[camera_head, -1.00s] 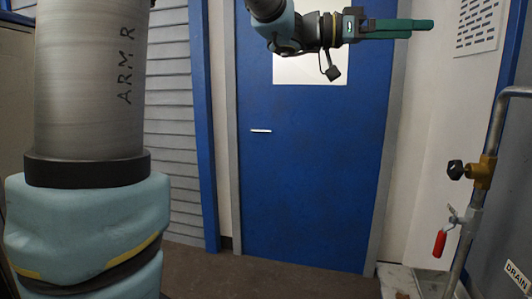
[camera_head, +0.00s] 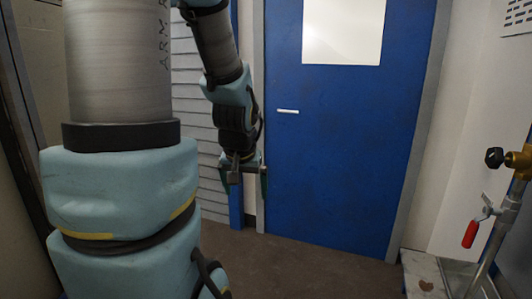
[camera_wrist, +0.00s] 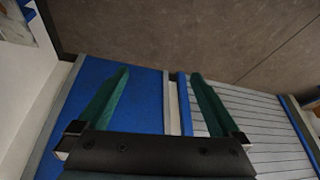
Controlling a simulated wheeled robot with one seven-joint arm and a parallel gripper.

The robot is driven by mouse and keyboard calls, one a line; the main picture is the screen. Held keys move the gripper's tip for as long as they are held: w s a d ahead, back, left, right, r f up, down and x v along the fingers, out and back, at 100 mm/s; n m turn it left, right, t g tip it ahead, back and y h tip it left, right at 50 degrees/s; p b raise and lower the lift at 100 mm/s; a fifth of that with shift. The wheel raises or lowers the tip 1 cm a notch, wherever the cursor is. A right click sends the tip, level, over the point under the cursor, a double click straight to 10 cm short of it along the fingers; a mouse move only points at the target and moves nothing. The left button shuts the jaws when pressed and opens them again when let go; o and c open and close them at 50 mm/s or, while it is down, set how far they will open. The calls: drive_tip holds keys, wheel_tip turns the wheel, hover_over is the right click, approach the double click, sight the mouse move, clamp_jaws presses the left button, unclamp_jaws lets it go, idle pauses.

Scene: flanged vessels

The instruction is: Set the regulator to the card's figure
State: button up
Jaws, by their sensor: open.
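My gripper (camera_head: 244,184) hangs pointing down in front of the left edge of the blue door in the head view. Its green fingers also show in the wrist view (camera_wrist: 158,90), spread apart with nothing between them. A brass valve body with a black knob (camera_head: 495,157) sits on a pipe at the right edge of the head view, well to the right of my gripper. I cannot tell whether it is the regulator. No card with a figure can be made out in either view.
A red-handled lever (camera_head: 470,234) hangs on the pipe (camera_head: 496,240) at right. A blue door (camera_head: 345,150) with a pale window closes the back. Grey slatted wall (camera_head: 190,120) lies left of it. The brown floor (camera_head: 300,265) before the door is clear.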

drive_tip(key=s+a+f+g, duration=0.1)
drive_tip(key=s+f+g, duration=0.2)
drive_tip(key=s, duration=0.4)
drive_tip(key=shift+s+a+f+n, duration=0.2)
drive_tip(key=shift+s+a+n, duration=0.1)
drive_tip(key=shift+s+a, duration=0.1)
